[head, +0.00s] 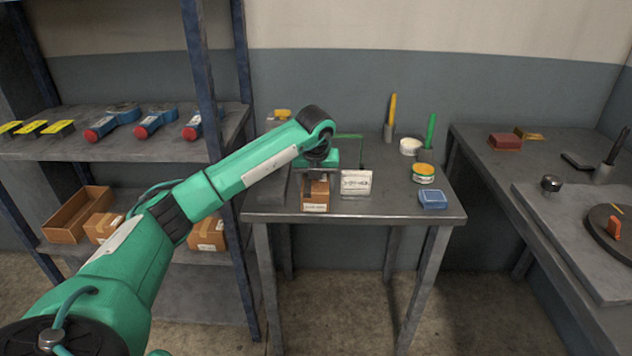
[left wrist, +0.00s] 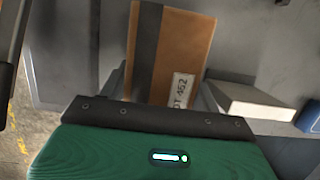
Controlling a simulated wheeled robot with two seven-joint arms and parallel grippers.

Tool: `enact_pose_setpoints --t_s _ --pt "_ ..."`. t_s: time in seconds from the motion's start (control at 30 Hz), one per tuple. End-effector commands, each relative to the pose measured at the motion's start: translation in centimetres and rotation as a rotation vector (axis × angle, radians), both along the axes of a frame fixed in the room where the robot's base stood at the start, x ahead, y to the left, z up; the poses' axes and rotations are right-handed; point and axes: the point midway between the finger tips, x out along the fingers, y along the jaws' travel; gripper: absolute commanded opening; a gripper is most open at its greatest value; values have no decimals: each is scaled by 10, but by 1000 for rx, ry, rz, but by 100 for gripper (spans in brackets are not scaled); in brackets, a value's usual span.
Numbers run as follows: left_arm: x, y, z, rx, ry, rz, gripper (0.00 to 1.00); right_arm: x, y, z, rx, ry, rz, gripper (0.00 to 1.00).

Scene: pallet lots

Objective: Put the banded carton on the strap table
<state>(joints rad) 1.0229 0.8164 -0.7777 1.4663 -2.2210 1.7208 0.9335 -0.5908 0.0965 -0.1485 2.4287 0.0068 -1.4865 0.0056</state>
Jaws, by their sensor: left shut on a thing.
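The banded carton (head: 316,197) is a small brown box with a dark band and a white lot label; it also fills the upper middle of the left wrist view (left wrist: 180,55). My left gripper (head: 316,177) points down and is shut on the carton. The carton is at the front left part of the grey strap table (head: 385,207). Whether its underside touches the top I cannot tell. The gripper's fingers are mostly hidden in the left wrist view. My right gripper is not in view.
A white sign block (head: 356,183) stands just right of the carton. A blue box (head: 433,199), a round tin (head: 424,173), a white tub (head: 410,146) and green and yellow upright tools stand farther right. A shelf post (head: 245,240) rises at the left.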

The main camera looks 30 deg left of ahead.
Motion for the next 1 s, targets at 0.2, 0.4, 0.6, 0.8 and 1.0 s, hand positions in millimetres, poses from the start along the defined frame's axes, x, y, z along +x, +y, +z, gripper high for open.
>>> enact_pose_setpoints --t_s 0.2,0.4,0.6,0.8,1.0 --pt "0 0 -2 0 0 0 81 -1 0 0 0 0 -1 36" --pt "0 0 -2 0 0 0 85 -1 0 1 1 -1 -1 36" --pt "0 0 4 0 -1 0 85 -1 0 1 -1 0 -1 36" --pt "-8 -5 38 1 -4 0 85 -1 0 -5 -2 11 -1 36" --pt "-18 -12 80 0 -4 -1 85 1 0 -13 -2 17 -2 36"
